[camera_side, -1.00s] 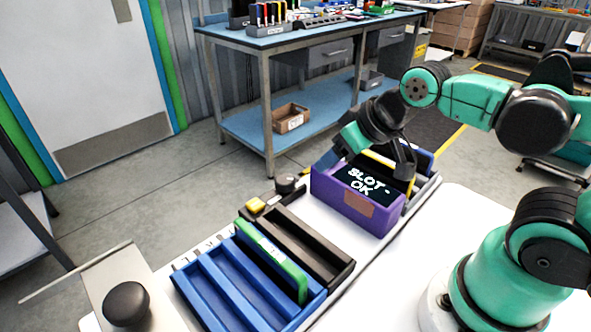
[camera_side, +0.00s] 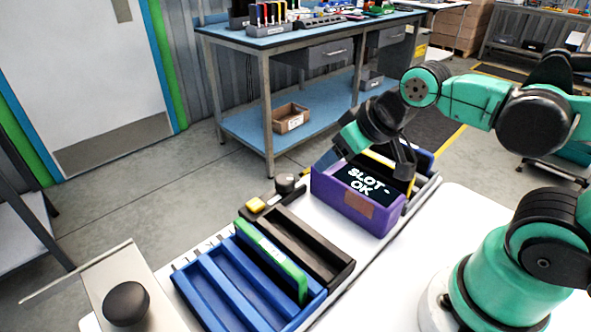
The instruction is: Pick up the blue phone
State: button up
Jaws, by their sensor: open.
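My gripper (camera_side: 375,155) points down over the far end of the white table, at the purple carton. It is open, with one dark finger behind the carton's right part. The purple carton (camera_side: 387,220) has a dark panel reading "SLOT - OK" and a brown patch. A blue piece (camera_side: 424,158) shows behind the gripper at the right; I cannot tell whether it is the blue phone. A yellow edge shows beside the finger. The gripper and the carton's wall hide much of what is there.
A blue slotted rack (camera_side: 222,288) with a green upright piece (camera_side: 272,262) stands at the near end of the white table. A black slotted tray (camera_side: 313,245) lies between it and the carton.

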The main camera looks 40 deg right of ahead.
jog(key=shift+d, duration=0.1)
jog(key=g, duration=0.7)
send_over(403, 142)
notch_tip(403, 142, down, 3)
jog(key=shift+w+f, duration=0.1)
jog(key=shift+f, duration=2.95)
grip_shut()
